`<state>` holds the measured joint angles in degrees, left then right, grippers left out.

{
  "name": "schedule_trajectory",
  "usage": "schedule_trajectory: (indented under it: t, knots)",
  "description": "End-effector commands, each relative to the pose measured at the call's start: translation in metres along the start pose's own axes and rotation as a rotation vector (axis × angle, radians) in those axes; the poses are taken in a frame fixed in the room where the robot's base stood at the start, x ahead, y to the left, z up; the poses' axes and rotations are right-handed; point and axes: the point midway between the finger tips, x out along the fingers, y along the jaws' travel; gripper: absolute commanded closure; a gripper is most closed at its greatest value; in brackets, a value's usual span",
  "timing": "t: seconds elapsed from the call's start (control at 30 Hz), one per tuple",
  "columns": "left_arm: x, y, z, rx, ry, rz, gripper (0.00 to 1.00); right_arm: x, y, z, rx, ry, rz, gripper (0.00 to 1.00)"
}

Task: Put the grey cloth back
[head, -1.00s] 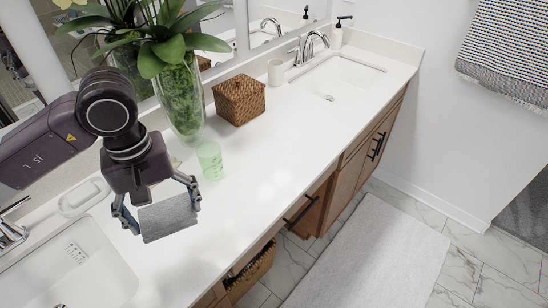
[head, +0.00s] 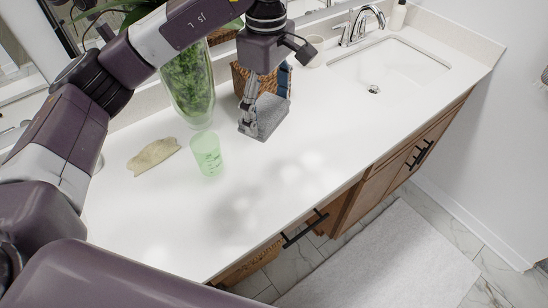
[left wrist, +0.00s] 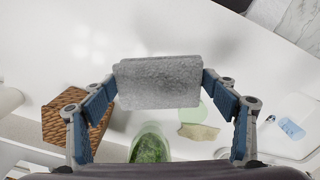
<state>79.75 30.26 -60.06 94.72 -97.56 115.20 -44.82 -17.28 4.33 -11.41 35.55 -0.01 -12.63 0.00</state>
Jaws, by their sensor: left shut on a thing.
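The grey cloth (head: 264,118) is a small folded block, held between the fingers of my left gripper (head: 266,102). It is just in front of the wicker box (head: 240,80), at or a little above the white counter; I cannot tell if it touches. In the left wrist view the cloth (left wrist: 158,83) spans the space between the two fingers of my left gripper (left wrist: 160,90). My right gripper is not in view.
A green cup (head: 207,154) and a beige cloth-like piece (head: 153,156) are on the counter (head: 290,165) to the left. A glass vase of greenery (head: 190,90) stands behind. A sink (head: 385,68) is at the right. The counter's front right part is clear.

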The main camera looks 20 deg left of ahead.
Motion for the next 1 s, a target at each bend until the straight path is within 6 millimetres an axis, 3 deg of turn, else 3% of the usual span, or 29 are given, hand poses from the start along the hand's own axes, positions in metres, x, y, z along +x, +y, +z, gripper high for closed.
schedule_trajectory:
  t: [0.1,0.4,1.0]
  knots:
    - [0.033,-0.002,0.0,0.002,-0.001,-0.008,0.44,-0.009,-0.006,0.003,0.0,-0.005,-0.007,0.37]
    - [0.106,-0.001,0.001,0.002,-0.001,-0.004,0.44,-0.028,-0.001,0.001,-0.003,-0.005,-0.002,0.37]
    - [0.172,-0.001,0.0,0.003,0.0,-0.002,0.44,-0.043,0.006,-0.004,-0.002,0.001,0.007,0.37]
